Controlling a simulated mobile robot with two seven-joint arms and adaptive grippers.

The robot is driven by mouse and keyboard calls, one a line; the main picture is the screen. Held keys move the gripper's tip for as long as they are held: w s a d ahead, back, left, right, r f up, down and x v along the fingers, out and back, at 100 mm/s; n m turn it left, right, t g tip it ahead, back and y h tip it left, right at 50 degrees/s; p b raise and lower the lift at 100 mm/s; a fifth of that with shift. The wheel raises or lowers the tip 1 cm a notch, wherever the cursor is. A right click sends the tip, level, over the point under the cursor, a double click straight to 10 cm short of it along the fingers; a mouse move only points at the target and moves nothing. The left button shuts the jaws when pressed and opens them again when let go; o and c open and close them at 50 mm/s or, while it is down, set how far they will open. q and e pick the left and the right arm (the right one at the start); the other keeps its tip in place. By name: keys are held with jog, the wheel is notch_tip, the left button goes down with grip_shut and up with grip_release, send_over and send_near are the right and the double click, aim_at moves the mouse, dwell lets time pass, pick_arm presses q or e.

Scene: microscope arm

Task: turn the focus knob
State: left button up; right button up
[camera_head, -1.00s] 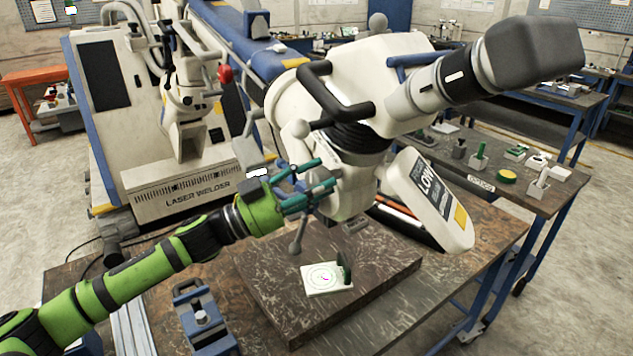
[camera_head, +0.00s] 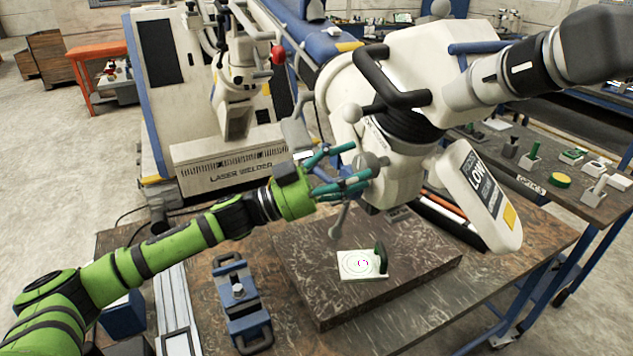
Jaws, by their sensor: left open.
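The microscope (camera_head: 400,140) is a large cream body with a black handle and eyepiece, hanging over a brown slab. On its left side is the focus knob (camera_head: 338,222), a grey part with spokes ending in balls; one ball points up and one down. My left gripper (camera_head: 356,164), with teal fingers on a green arm, is at the knob's middle. Its fingers are open, one above and the others lower, around or just in front of the hub. Whether they touch it I cannot tell. The fingers partly hide the hub. My right gripper is not in view.
A white target pad (camera_head: 355,264) with a green piece lies on the brown slab (camera_head: 315,285). A blue clamp-like fixture (camera_head: 240,300) stands on the table at left. The laser welder (camera_head: 225,160) is behind my arm. A side bench (camera_head: 535,185) at right holds small items.

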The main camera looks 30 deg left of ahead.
pick_arm(q)
jog(key=v, duration=1)
jog(key=shift+s, duration=0.1)
dwell(0.3)
